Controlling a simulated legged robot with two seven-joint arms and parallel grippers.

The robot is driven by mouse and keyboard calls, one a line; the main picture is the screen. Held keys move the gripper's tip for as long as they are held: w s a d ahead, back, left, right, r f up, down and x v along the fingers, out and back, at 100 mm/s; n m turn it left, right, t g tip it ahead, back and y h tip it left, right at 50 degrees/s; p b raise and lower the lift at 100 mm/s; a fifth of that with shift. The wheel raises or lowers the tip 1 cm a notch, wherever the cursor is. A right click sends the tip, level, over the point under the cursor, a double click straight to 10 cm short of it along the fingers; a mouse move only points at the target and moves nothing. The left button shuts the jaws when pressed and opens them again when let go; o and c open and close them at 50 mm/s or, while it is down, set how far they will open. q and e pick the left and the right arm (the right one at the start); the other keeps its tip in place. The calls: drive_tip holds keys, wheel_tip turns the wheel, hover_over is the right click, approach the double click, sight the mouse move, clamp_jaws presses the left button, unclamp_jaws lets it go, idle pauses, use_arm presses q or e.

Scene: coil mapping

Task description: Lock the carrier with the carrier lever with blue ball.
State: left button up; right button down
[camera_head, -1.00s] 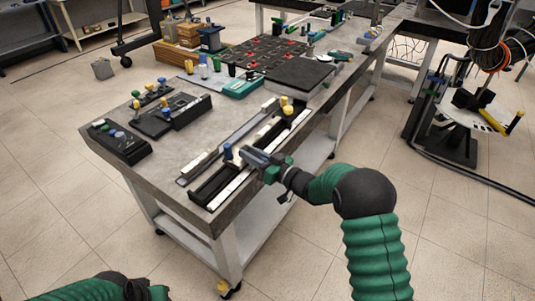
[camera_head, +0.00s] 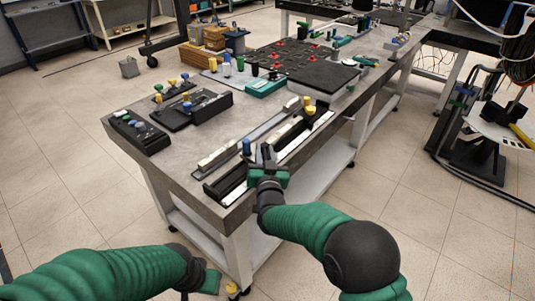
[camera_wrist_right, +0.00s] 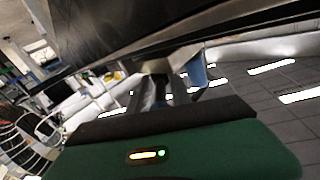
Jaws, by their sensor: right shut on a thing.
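The blue-topped carrier lever (camera_head: 247,147) stands upright on the long black rail (camera_head: 228,183) near the table's front edge. My right gripper (camera_head: 266,153) is beside it, to its right in the head view. In the right wrist view, the right gripper (camera_wrist_right: 160,90) reaches a pale grey block (camera_wrist_right: 178,58), which looks like the carrier, and is shut on it. The blue lever (camera_wrist_right: 197,73) shows just right of the fingers there. The exact grip is small and partly hidden. My left gripper (camera_head: 207,281) is low, in front of the table; its fingers cannot be made out.
A yellow-topped knob (camera_head: 310,111) stands farther along the rail. A white-and-grey strip (camera_head: 222,154) lies parallel behind. Black boxes with coloured knobs (camera_head: 195,108) sit at the left. The dark board with red pieces (camera_head: 290,57) is behind.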

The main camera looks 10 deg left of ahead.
drive_tip(key=shift+a+h, duration=0.1)
drive_tip(key=shift+h, duration=0.2)
drive_tip(key=c, duration=1.4)
unclamp_jaws()
drive_tip(key=shift+o, duration=0.2)
drive_tip(key=shift+f, duration=0.1)
